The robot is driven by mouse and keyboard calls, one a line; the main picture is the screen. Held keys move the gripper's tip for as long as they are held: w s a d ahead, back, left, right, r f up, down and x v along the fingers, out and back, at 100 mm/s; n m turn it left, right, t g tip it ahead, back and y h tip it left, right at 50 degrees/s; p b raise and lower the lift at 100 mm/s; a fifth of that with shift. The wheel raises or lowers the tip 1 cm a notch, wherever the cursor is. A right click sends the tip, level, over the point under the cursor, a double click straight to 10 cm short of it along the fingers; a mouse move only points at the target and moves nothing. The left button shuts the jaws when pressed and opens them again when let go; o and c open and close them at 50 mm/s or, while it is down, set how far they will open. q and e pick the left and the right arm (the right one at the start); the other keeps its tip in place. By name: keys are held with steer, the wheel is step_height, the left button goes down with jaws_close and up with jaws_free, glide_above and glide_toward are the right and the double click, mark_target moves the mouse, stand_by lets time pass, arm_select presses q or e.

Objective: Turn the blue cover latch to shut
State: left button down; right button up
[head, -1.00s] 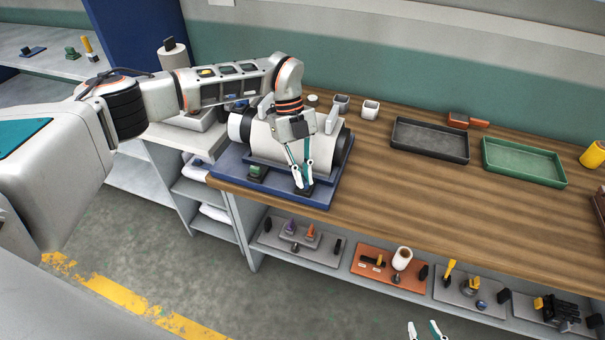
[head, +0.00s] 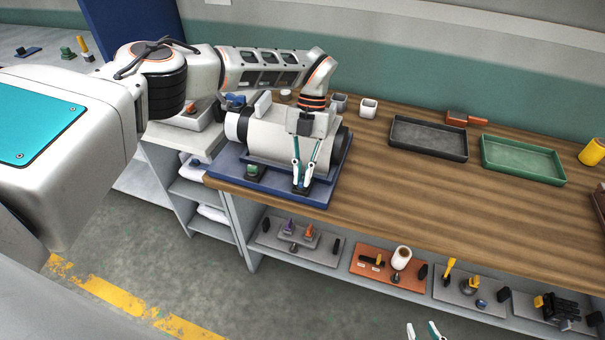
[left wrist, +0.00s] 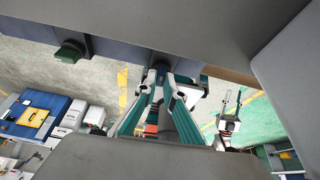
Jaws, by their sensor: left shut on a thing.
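The extruder (head: 268,138), a pale cylinder with dark end rings, lies on a blue base (head: 240,178) on the bench. My left gripper (head: 302,186) reaches down at its front right, fingers closed on a small dark part at the base's front edge. In the left wrist view this part, the blue cover latch (left wrist: 161,66), looks dark blue between the fingertips and is mostly covered, so its angle is hard to tell. My right gripper (head: 425,331) shows only its fingertips at the bottom edge, apart and empty.
A green knob (head: 254,172) sits on the base left of my left gripper; it also shows in the left wrist view (left wrist: 68,50). A black tray (head: 428,152) and a green tray (head: 520,178) stand to the right. The bench's middle front is clear.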

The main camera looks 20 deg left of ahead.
arm_select(q)
steer(key=shift+r+m, duration=0.1)
steer(key=shift+m, duration=0.2)
steer(key=c, duration=2.1)
jaws_free()
steer(key=shift+c, duration=0.2)
steer(key=v, duration=1.2)
steer(key=shift+s+d, duration=0.1)
